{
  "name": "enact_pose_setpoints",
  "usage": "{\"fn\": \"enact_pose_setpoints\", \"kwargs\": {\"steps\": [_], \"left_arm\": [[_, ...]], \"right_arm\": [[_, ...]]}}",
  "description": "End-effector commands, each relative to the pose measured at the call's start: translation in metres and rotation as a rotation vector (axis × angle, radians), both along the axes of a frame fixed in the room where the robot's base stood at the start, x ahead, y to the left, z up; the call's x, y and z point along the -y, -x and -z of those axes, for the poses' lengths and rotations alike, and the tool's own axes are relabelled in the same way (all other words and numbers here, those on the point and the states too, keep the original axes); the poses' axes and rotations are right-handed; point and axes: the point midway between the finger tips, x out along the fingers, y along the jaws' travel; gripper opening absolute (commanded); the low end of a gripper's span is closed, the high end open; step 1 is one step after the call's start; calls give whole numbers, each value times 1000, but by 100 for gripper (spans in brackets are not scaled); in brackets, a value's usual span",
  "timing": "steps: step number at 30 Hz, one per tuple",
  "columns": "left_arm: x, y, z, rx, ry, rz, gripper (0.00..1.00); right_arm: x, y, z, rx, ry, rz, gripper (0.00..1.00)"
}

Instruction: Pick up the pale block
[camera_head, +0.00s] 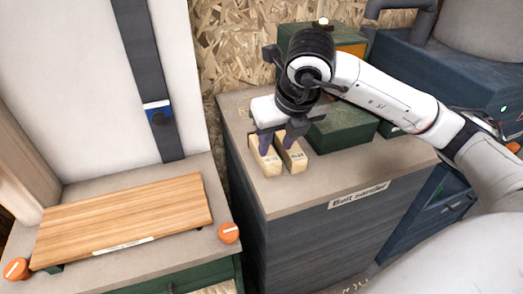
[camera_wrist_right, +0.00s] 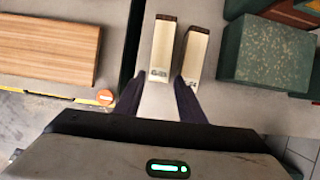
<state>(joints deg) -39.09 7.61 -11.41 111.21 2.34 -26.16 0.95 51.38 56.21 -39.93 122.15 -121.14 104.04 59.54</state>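Two pale, narrow blocks lie side by side on the grey worktop of the cabinet in the head view: a left block (camera_head: 266,160) and a right block (camera_head: 292,157). Both have small dark lettering on the near end. In the right wrist view the left block (camera_wrist_right: 163,48) and the right block (camera_wrist_right: 193,55) show a small gap between them. My right gripper (camera_head: 277,146) points down over the blocks, fingers apart and empty. In the wrist view its fingers (camera_wrist_right: 157,88) sit either side of the left block's near end; whether they touch it I cannot tell. My left gripper is not in view.
A green box (camera_head: 342,130) stands right of the blocks. A gap separates the bench from the cabinet (camera_head: 330,235). Worktop in front of the right block is clear.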

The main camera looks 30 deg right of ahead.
Motion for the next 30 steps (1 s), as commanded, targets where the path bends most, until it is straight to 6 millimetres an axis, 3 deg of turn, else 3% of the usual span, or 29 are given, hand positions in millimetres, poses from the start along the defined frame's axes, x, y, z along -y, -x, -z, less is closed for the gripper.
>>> {"fn": "enact_pose_setpoints", "kwargs": {"steps": [3, 11, 18, 27, 30], "left_arm": [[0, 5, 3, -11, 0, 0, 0], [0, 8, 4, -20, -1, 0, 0], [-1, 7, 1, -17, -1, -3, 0], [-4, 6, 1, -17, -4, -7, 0], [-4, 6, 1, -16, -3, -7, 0]], "right_arm": [[1, -6, 19, -7, -2, -2, 36], [3, -15, 38, -7, -3, -4, 36], [6, -28, 70, -6, -4, -6, 36], [7, -32, 77, -2, -4, -7, 36], [6, -32, 77, -2, -4, -7, 22]]}}
